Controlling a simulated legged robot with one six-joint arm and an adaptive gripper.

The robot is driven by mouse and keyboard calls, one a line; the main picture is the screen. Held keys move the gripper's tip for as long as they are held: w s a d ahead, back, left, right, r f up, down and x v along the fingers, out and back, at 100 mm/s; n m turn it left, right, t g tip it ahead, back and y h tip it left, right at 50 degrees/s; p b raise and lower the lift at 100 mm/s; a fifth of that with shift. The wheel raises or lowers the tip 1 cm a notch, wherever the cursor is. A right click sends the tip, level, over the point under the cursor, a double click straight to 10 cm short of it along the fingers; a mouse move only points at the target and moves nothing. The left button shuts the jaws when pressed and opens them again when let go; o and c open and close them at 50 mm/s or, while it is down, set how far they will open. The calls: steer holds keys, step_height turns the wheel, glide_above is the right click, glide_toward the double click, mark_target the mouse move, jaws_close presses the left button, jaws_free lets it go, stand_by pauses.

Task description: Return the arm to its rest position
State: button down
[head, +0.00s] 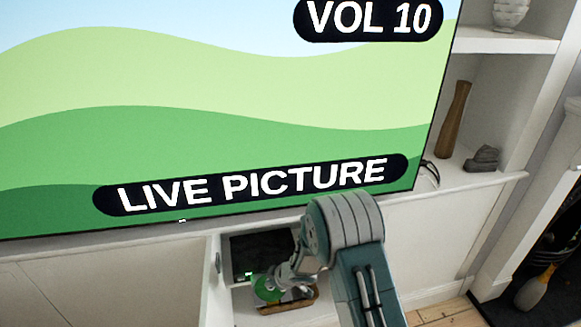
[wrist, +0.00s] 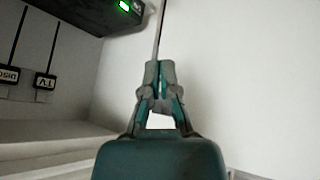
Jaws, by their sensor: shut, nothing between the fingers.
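My arm (head: 345,235) reaches forward and is bent at the joint in front of the low white cabinet. My gripper (head: 285,274) is at the open compartment below the television. In the wrist view my gripper (wrist: 160,75) has its fingers together, with nothing held between them. A pale wall or panel lies beyond the fingertips in that view.
A large television (head: 220,120) shows "LIVE PICTURE" and "VOL 10". A black box (wrist: 100,14) with a green light is in the compartment. Labelled plugs (wrist: 45,82) hang left. Shelves (head: 505,110) stand right.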

steer(key=w+d+r+m+t+h, duration=0.2)
steer(key=d+r, duration=0.3)
steer(key=r, duration=0.4)
steer(key=w+d+r+m+t+h, duration=0.15)
steer(key=d+r, duration=0.25)
steer(key=r, duration=0.4)
steer(key=s+d+r+m+h, duration=0.3)
steer(key=s+d+r+m, duration=0.25)
steer(key=d+r, duration=0.4)
steer(key=s+d+r+m+h, duration=0.1)
steer(key=s+d+r+m, duration=0.25)
steer(key=s+r, duration=0.7)
steer(key=s+m+g+y, duration=0.1)
steer(key=s+m+g, duration=0.1)
steer(key=s, duration=1.5)
steer(key=shift+a+r, duration=0.25)
